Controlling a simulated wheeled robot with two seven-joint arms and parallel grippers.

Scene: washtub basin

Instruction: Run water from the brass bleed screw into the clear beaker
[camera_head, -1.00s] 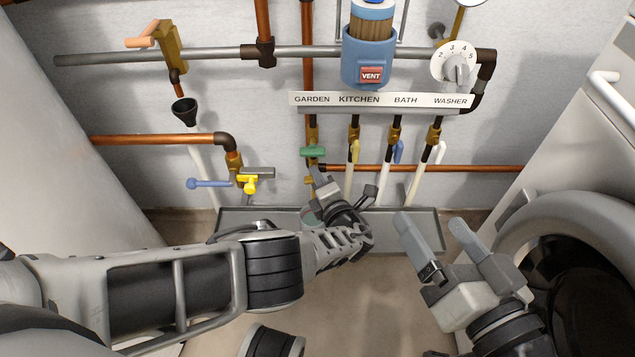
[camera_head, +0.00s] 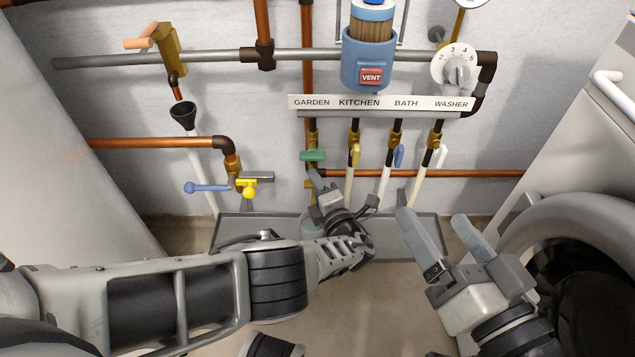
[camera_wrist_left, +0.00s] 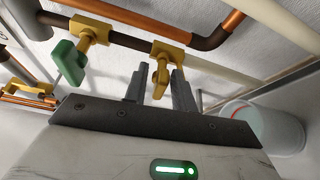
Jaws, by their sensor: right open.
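The brass bleed screw (camera_wrist_left: 162,78) shows in the left wrist view on a brass fitting, its flat handle pointing down between the two fingers of my left gripper (camera_wrist_left: 160,88). The fingers stand apart around it; I cannot tell if either touches it. In the head view my left gripper (camera_head: 342,188) is below the green-handled valve and largely hides the screw. The clear beaker (camera_wrist_left: 268,128) is at the right of the wrist view; in the head view it shows only partly (camera_head: 308,227), behind my left gripper, at the grey tray. My right gripper (camera_head: 440,238) is open and empty at right.
The green GARDEN valve handle (camera_head: 312,155) is just above my left gripper. The yellow, blue and white valve handles are to its right. The grey tray (camera_head: 232,228) lies along the wall. A washer (camera_head: 580,250) stands at the right, close to my right gripper.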

